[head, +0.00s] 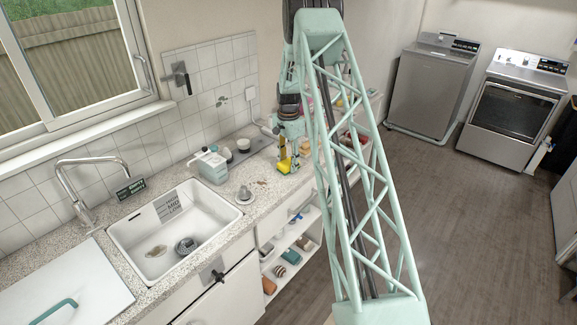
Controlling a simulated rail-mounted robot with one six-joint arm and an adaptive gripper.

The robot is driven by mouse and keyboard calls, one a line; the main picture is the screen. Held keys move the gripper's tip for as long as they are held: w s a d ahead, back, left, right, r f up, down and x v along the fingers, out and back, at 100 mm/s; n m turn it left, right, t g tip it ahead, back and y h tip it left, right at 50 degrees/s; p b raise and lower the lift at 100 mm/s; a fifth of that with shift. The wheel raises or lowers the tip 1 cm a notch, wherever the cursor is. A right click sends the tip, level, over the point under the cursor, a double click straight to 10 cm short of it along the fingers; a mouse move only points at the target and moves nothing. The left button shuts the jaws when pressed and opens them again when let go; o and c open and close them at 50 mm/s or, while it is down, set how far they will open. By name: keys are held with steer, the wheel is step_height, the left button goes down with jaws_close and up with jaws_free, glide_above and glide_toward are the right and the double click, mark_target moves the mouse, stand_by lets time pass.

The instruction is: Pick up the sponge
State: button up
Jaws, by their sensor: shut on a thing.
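The sponge (284,167) is a small yellow block with a darker part, above or at the right end of the speckled counter. My gripper (288,158) points down over that end of the counter and is shut on the sponge, whose lower part shows below the fingers. The fingertips are small and partly hidden. I cannot tell whether the sponge still touches the counter.
A white sink (172,262) with a tap (72,185) lies to the left. Open shelves (290,252) below hold several things. Two laundry machines stand at the back right.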

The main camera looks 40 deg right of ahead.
mark_target(288, 162)
steer(key=shift+r, duration=0.1)
steer(key=shift+r, duration=1.75)
steer(key=s+a, duration=0.2)
steer(key=a, duration=0.2)
steer(key=s+a+r+b, duration=0.1)
steer(key=s+a, duration=0.2)
steer(key=a, duration=0.2)
steer(key=s+a, duration=0.3)
steer(key=a, duration=0.1)
steer(key=shift+s+a+r+b, duration=0.15)
steer(key=shift+a+b, duration=0.2)
steer(key=shift+o, duration=0.9)
steer(key=shift+c, duration=1.2)
